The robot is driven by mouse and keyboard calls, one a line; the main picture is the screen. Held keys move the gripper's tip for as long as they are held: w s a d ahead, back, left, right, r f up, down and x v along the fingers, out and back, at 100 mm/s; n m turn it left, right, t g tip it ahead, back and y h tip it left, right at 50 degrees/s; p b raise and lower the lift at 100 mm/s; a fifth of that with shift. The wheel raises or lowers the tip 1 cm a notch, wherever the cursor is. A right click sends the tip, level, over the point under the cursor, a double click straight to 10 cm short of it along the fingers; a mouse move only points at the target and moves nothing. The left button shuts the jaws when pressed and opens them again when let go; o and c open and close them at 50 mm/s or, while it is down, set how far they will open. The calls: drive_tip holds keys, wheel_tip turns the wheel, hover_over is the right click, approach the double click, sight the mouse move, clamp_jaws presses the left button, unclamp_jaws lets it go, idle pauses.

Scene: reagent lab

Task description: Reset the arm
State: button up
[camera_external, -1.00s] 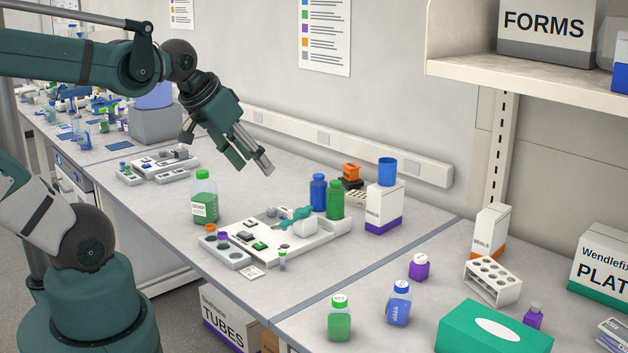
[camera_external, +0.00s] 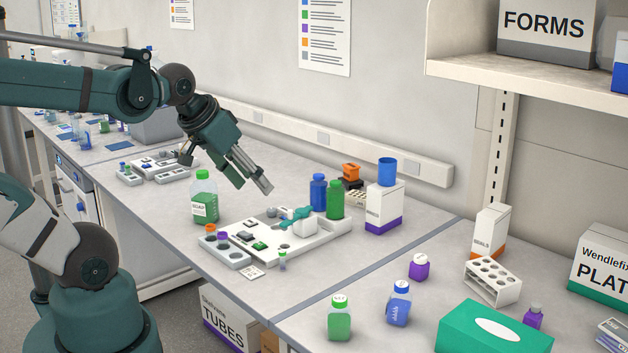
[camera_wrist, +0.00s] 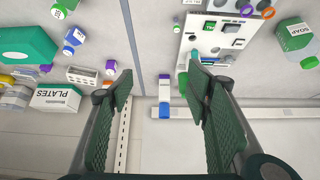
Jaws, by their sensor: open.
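My gripper (camera_external: 254,180) is open and empty. In the external view it hangs in the air above the bench, behind and above the white tray (camera_external: 335,238) and to the right of the green soap bottle (camera_external: 203,199). In the wrist view the two fingers (camera_wrist: 163,115) stand wide apart with nothing between their tips. The wrist view also shows the soap bottle (camera_wrist: 295,38) at the upper right.
A blue bottle (camera_external: 318,192) and a green bottle (camera_external: 336,200) stand behind the tray. A white box (camera_external: 384,208) with a blue cup (camera_external: 387,171) on it stands to their right. A green tissue box (camera_external: 493,328) and a tube rack (camera_external: 492,281) are at the right. A shelf (camera_external: 530,74) overhangs there.

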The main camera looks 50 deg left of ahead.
wheel_tip(320, 180, down, 7)
drive_tip(key=b, duration=0.6)
idle(0.9)
